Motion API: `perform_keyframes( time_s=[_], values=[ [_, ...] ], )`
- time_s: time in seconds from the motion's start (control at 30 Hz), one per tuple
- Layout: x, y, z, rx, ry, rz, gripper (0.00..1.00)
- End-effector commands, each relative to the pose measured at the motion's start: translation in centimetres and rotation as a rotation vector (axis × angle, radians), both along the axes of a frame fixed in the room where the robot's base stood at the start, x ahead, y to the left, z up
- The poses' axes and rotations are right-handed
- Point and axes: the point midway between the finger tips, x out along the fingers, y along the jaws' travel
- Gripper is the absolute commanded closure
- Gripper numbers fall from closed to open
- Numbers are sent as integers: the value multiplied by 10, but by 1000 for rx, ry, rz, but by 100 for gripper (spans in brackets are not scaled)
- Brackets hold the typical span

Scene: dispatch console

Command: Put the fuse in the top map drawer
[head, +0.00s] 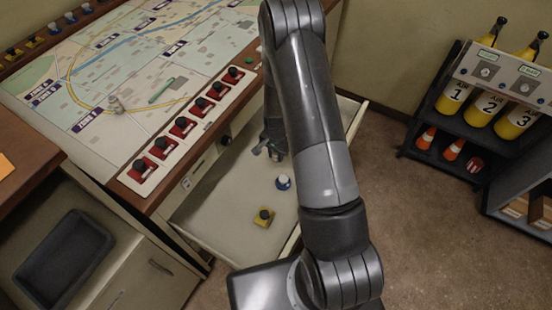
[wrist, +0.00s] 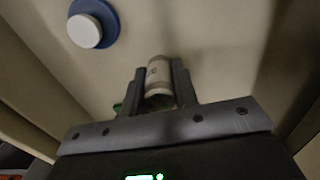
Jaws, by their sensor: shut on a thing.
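In the wrist view, the fuse (wrist: 158,78), a short pale cylinder with a darker end, sits between the two fingers of my gripper (wrist: 160,75). The gripper is shut on it. In the head view, my gripper (head: 272,148) is over the inside of the open top map drawer (head: 222,197), towards its far end. My arm hides part of the drawer, and I cannot make out the fuse clearly there. The drawer's pale floor (wrist: 215,35) lies beyond the fuse in the wrist view. I cannot tell whether the fuse touches it.
A blue-and-white knob-like item (head: 283,183) and a yellow block with a dark top (head: 263,216) are in the drawer. The map table (head: 130,60) with a row of red switches stands above. A bottle rack (head: 455,125) stands right. The drawer's front left floor is bare.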

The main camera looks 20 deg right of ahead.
Motion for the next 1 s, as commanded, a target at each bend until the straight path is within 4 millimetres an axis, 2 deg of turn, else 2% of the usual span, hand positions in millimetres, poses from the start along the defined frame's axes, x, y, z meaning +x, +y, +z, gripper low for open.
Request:
perform_keyframes(
  time_s=[0.1,0.2,0.57,0.6,0.83,1.0],
  values=[
    [-1,0,-18,0,4,0,97],
    [-1,0,-28,0,1,0,97],
    [-1,0,-32,0,1,0,97],
    [-1,0,-32,1,1,0,72],
    [-1,0,-31,1,1,0,53],
    [-1,0,-31,1,1,0,52]
  ],
)
